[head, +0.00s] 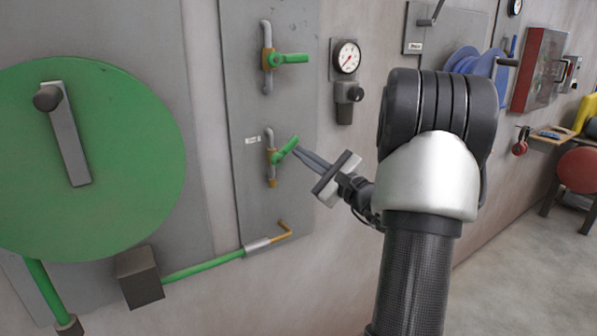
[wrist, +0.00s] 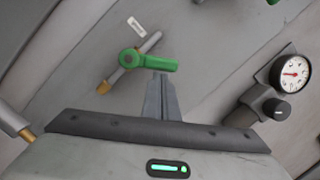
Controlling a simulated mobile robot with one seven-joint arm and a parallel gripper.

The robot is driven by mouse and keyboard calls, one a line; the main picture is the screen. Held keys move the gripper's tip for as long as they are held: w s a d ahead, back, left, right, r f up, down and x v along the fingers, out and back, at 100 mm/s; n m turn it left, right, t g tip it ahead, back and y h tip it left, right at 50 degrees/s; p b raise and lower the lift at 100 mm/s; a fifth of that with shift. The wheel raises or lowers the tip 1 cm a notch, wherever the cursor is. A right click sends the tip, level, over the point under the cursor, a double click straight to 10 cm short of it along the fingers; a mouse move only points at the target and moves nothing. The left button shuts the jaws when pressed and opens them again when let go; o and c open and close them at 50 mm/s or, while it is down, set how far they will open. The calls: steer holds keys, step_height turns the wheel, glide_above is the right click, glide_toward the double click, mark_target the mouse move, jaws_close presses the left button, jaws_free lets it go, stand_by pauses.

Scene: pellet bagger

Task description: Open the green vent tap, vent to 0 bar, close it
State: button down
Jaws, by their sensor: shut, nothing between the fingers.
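Two green-handled taps sit on grey pipes on the wall panel. The lower green tap (head: 284,151) has a small white label, too small to read, and its handle slants up to the right, across its pipe. It also shows in the wrist view (wrist: 148,63). The upper green tap (head: 291,59) has its handle about level. My gripper (head: 297,151) is shut and empty, its fingertips (wrist: 160,76) right at the lower handle's free end; I cannot tell whether they touch. A round white gauge (head: 347,57) with a red needle is right of the upper tap; its numbers are unreadable.
A black knob fitting (head: 348,95) hangs below the gauge. A large green disc with a crank (head: 90,160) fills the left. A green pipe (head: 203,268) runs low along the wall. Floor at the lower right (head: 530,285) is clear.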

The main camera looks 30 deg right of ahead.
mark_target(295, 140)
steer(key=r+n+b, duration=0.1)
steer(key=n+b, duration=0.1)
steer(key=a+r+n+g+y+b, duration=0.1)
steer(key=n+b, duration=0.2)
steer(key=r+n+b, duration=0.1)
steer(key=n+b, duration=0.1)
steer(key=n, duration=0.1)
steer(key=shift+a+r+g+b, duration=0.1)
steer(key=shift+a+g+b, duration=0.2)
steer(key=shift+g+b, duration=0.1)
steer(key=shift+a+r+b, duration=0.6)
steer(key=shift+b, duration=0.4)
steer(key=shift+a+r, duration=0.1)
